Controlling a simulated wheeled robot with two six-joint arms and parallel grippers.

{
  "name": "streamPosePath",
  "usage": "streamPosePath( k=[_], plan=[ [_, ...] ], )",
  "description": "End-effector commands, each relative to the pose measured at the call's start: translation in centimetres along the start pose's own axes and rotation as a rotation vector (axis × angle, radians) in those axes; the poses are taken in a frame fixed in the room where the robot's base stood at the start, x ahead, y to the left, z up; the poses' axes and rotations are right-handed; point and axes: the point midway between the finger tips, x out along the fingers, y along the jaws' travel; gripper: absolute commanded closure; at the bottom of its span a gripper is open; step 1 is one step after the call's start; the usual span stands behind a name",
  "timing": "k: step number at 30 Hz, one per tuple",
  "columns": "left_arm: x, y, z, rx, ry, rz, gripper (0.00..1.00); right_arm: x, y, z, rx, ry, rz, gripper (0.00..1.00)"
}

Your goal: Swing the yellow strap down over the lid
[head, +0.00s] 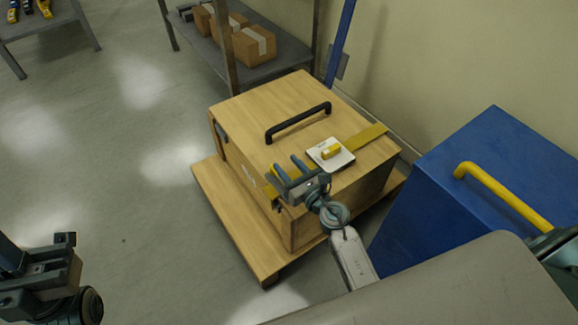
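A wooden crate with a flat lid (262,103) stands on a wooden base, with a black handle on the lid. The yellow strap (368,137) lies across the lid from the right edge towards the front left edge. A white plate with a yellow turret (331,153) sits midway along the strap. My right gripper (290,168) is over the front left part of the lid, its two fingers apart, near the strap's front end. It hides part of the strap, and I cannot tell whether it touches it. My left gripper (40,262) is at the lower left, away from the crate, partly cut off.
A blue cabinet (480,170) with a yellow handle (505,195) stands right of the crate. A grey shelf (278,68) with cardboard boxes (254,46) is behind. A grey table (38,24) is at the upper left. The floor left of the crate is clear.

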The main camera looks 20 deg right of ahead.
Motion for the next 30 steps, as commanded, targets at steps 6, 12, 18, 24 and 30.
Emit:
streamPosePath(
  k=[6, 12, 18, 24, 30],
  plan=[
    [0.0, 0.0, 0.0, 0.000, 0.002, -0.001, 1.00, -1.0, 0.0, -0.1, 0.000, 0.001, 0.000, 0.59],
    [-0.2, 0.0, 0.0, 0.001, 0.006, -0.002, 1.00, -4.8, 0.0, -0.3, 0.000, 0.003, 0.000, 0.59],
    [-0.4, 0.0, 0.1, 0.002, 0.019, -0.006, 1.00, -8.5, 0.0, -0.2, -0.001, 0.003, 0.001, 0.59],
    [-0.4, 0.0, 0.0, 0.004, 0.031, -0.013, 1.00, -10.5, -0.1, -0.1, 0.000, 0.001, 0.000, 0.59],
    [-0.1, -0.1, -0.2, 0.006, 0.044, -0.020, 1.00, -10.9, 0.0, 0.0, -0.001, 0.000, -0.001, 0.59]
  ],
)
